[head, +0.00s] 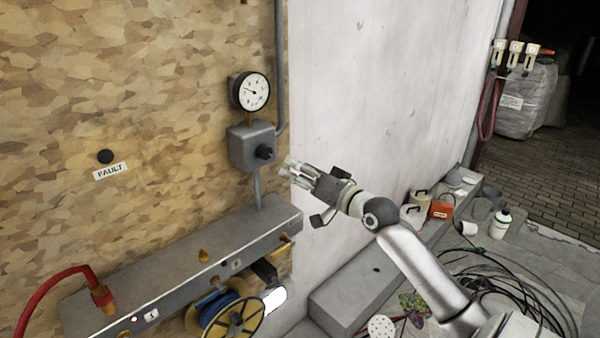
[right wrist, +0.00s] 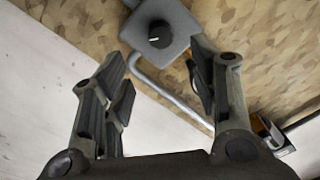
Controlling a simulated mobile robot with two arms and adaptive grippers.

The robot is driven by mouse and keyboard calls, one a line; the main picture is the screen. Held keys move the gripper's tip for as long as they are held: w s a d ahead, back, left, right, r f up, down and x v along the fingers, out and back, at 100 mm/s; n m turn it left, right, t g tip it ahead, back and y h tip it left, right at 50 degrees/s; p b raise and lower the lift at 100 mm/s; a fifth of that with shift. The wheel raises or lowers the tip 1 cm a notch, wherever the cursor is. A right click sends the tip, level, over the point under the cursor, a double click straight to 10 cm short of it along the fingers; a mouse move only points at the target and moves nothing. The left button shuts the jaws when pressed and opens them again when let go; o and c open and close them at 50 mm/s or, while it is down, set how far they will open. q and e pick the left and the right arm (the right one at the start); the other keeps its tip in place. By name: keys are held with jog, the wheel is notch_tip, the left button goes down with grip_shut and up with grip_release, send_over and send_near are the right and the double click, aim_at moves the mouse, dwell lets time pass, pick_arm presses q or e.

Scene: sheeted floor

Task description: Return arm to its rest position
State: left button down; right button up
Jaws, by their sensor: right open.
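My right gripper (head: 302,170) is at the end of my right arm, which reaches in from the lower right in the head view. Its fingers point left, toward the grey control box (head: 252,147) with a black knob (head: 264,152). In the right wrist view the fingers (right wrist: 158,88) stand wide apart with nothing between them. The knob (right wrist: 161,34) and box (right wrist: 160,22) lie beyond the fingertips, and the gripper looks apart from them. A round pressure gauge (head: 253,92) sits above the box. My left gripper is not in view.
A grey ledge (head: 190,258) with fittings and a red hose (head: 45,295) runs below the box. A yellow-and-blue reel (head: 232,318) hangs under it. Canisters (head: 412,215), a white bottle (head: 501,224) and black cables (head: 500,285) lie to the right. Open space lies before the white wall (head: 390,90).

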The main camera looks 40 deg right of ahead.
jog(key=s+d+f+g+h+b, duration=0.1)
jog(key=s+f+g, duration=0.15)
jog(key=f, duration=1.55)
jog(key=s+d+f+g+h+b, duration=0.15)
jog(key=f+g, duration=0.25)
jog(key=f, duration=1.5)
jog(key=s+a+f+n+g, duration=0.1)
jog(key=s+a+f+g, duration=0.15)
jog(key=s+f, duration=0.65)
jog(key=s+a+f+n+g, duration=0.15)
jog(key=s+a+f, duration=0.35)
jog(key=f, duration=0.7)
jog(key=s+a+f+n+g, duration=0.2)
jog(key=s+a+f, duration=0.3)
jog(key=s, duration=0.5)
jog(key=s+a+f+n+g+y+b, duration=0.1)
jog(key=s+a+f, duration=0.4)
jog(key=s, duration=0.6)
jog(key=s+a+f+n+g+b, duration=0.1)
jog(key=s+a+f+n+g, duration=0.2)
jog(key=s+a+f, duration=0.2)
jog(key=s+f, duration=0.3)
jog(key=s, duration=0.2)
jog(key=shift+s, duration=0.4)
jog(key=shift+a+g, duration=0.1)
jog(key=shift+g, duration=0.15)
